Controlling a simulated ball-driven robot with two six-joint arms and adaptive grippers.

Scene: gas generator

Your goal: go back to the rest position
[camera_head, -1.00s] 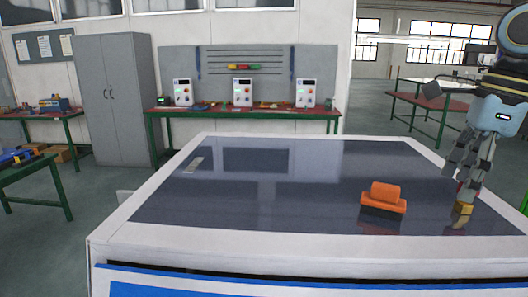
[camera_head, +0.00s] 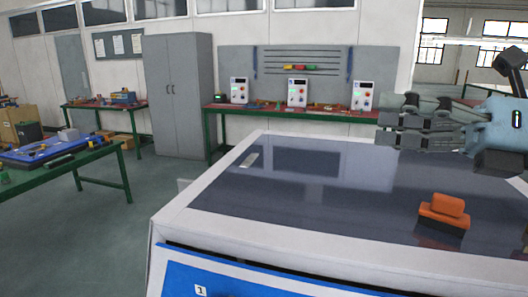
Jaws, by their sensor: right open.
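My right gripper (camera_head: 388,120) is raised above the far right part of the dark glossy top, its fingers pointing left. It is open with nothing between the fingers. The top belongs to a large white-rimmed machine (camera_head: 300,190). An orange block-shaped part (camera_head: 444,212) with a dark base sits on that top at the right, below and apart from my right gripper. My left gripper is not in view.
A small flat light piece (camera_head: 249,160) lies at the top's far left. A green-legged bench (camera_head: 280,112) with several white control boxes stands behind, beside a grey cabinet (camera_head: 178,95). A work table (camera_head: 75,165) stands left. The floor between is clear.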

